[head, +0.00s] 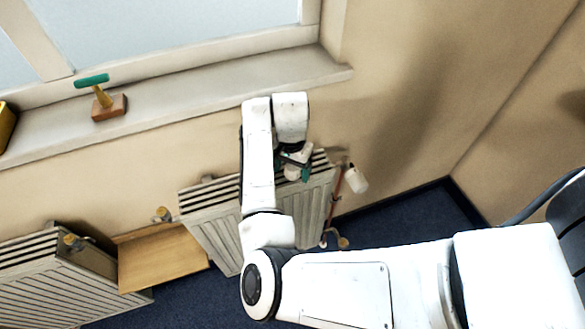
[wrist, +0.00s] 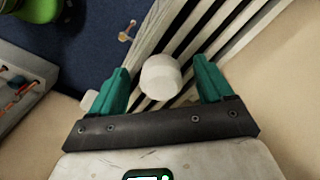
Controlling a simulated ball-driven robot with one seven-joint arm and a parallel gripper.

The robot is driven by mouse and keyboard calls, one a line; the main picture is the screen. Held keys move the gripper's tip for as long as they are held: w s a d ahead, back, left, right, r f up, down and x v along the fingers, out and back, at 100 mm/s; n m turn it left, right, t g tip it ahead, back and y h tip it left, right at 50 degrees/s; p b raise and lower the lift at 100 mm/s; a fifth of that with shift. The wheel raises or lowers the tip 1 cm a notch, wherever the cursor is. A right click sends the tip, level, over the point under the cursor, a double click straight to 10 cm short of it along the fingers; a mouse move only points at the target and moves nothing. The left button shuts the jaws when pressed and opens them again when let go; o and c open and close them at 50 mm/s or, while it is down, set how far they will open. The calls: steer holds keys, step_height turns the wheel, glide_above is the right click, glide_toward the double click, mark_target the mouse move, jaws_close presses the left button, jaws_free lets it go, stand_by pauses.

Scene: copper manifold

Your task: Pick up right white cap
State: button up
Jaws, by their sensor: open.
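A white round cap (wrist: 160,77) lies on or just above the slatted top of the radiator, between the two green fingers of my gripper (wrist: 160,68). I see clear gaps between the cap and both fingers. In the head view my gripper (head: 297,165) is open over the radiator's right end, and my arm hides much of that spot. A second white cap-like piece (head: 357,179) sticks out right of the radiator, by a copper pipe. A white piece (wrist: 90,100) also shows partly behind the left finger in the wrist view.
The radiator (head: 206,215) stands against the beige wall below the window sill (head: 190,105). A green-handled tool on a wooden block (head: 108,108) stands on the sill. A wooden board (head: 160,258) and another radiator (head: 60,285) are at left.

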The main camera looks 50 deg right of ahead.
steer(key=shift+c, duration=0.5)
steer(key=c, duration=1)
steer(key=shift+r, duration=0.15)
